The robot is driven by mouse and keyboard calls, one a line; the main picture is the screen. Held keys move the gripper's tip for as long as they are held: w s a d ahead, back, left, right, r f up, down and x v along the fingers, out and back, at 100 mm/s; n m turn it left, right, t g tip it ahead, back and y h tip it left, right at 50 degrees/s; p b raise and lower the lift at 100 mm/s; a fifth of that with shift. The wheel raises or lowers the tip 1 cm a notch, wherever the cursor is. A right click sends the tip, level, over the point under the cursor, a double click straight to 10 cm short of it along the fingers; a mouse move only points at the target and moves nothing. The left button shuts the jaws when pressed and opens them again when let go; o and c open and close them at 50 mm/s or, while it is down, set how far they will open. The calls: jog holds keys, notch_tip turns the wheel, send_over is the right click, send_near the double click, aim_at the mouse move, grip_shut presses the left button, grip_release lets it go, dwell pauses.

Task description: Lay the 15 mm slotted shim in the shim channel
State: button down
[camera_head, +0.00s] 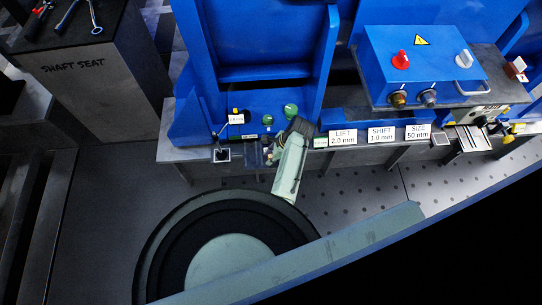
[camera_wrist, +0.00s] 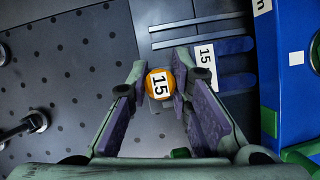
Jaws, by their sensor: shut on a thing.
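In the wrist view, my gripper (camera_wrist: 159,72) has its two purple-padded fingers on either side of an orange round knob (camera_wrist: 159,82) marked 15. I take this knob to be the handle of the 15 mm shim; a small grey piece shows below it, and the rest of the shim is hidden. Beside the right finger, a white label marked 15 (camera_wrist: 207,55) lies by dark blue flat strips (camera_wrist: 232,47). I cannot tell whether they are the shim channel. In the head view, my gripper (camera_head: 256,153) is small and dark by the bench's front edge.
A blue control box (camera_head: 420,60) stands at the right, above labels LIFT, SHIFT and SIZE. Green knobs (camera_head: 291,110) sit on the blue frame near my gripper. A block marked SHAFT SEAT (camera_head: 90,85) stands at the left. The perforated floor (camera_head: 350,190) in front is mostly clear.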

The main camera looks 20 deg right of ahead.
jog(key=shift+f, duration=0.35)
dwell(0.6)
jog(key=c, duration=1.4)
grip_release()
jog(key=shift+o, duration=0.2)
jog(key=v, duration=1.2)
